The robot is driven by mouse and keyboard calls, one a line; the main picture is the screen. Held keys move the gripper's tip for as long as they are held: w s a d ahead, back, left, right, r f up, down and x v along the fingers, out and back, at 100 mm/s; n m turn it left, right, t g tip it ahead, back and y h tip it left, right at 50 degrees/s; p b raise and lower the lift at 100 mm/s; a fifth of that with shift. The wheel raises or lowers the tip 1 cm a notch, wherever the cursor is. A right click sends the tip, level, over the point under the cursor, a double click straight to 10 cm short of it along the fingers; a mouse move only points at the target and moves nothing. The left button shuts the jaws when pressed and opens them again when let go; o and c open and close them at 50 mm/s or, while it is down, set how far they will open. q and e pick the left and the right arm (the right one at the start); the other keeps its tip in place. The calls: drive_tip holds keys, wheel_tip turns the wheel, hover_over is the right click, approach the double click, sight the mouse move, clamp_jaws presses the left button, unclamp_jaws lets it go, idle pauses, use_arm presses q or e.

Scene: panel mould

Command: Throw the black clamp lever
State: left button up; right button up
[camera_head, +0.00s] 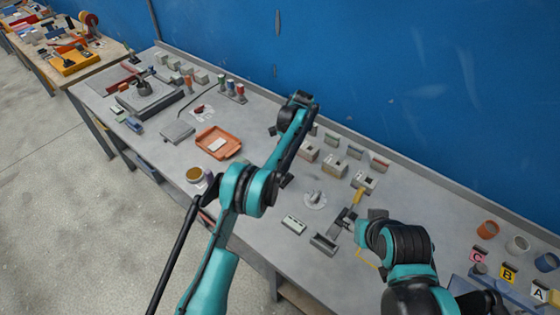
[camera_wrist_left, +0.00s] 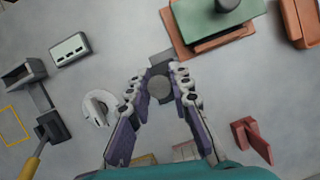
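In the left wrist view a dark round knob-like piece (camera_wrist_left: 160,88), which looks like the black clamp lever seen end-on, sits against a small dark block (camera_wrist_left: 160,62). My left gripper (camera_wrist_left: 157,80) has its fingers spread either side of the knob. The right finger is close to it; whether it touches cannot be told.
A white disc (camera_head: 315,200), a slotted box (camera_head: 293,225), a grey open holder (camera_head: 323,243) and a yellow handle (camera_head: 358,197) lie nearby. A green block (camera_wrist_left: 222,18) on brown plates and a red bracket (camera_wrist_left: 255,138) flank the gripper. A blue wall (camera_head: 400,70) stands behind.

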use_arm(q)
drive_tip(key=o, duration=0.3)
drive_tip(key=shift+o, duration=0.2)
wheel_tip(320, 180, up, 10)
idle(0.3)
